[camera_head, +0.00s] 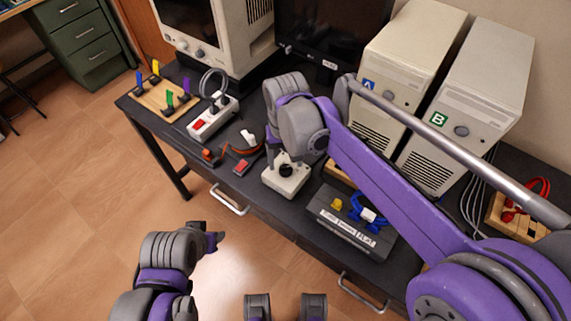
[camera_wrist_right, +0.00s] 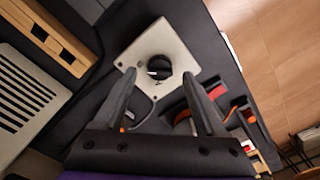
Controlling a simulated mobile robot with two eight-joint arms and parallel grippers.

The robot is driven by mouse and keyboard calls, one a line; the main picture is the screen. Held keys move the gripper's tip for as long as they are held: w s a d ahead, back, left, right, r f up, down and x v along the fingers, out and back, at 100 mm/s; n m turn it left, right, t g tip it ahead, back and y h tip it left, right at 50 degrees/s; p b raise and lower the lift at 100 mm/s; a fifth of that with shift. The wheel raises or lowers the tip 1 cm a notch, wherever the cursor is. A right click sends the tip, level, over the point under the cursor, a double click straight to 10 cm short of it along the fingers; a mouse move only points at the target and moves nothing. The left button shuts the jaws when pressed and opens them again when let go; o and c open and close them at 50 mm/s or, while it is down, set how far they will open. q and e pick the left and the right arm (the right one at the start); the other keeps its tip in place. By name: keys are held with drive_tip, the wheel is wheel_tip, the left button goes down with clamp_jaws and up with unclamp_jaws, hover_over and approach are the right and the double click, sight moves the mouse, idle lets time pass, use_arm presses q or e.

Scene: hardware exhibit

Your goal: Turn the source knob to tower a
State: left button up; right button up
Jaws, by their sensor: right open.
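The source knob (camera_head: 286,170) is a round black dial on a small light-grey box (camera_head: 276,184) on the dark table. In the right wrist view the knob (camera_wrist_right: 158,67) shows a pale mark on its face. My right gripper (camera_wrist_right: 159,77) is open, its two fingers apart on either side of the knob's near side, with nothing held; contact cannot be told. In the head view my right wrist hides most of that gripper. Tower A (camera_head: 400,75) and tower B (camera_head: 468,95) are beige computer cases behind. My left gripper (camera_head: 213,239) is low, away from the table; its fingers are unclear.
A dark box with a blue cable (camera_head: 345,228) lies right of the knob box. A power strip (camera_head: 213,118), a red-and-black cable (camera_head: 240,158) and a wooden board with coloured pegs (camera_head: 165,98) lie left. An old monitor (camera_head: 215,40) stands behind.

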sight(286, 169)
drive_tip(key=shift+f, duration=1.2)
clamp_jaws()
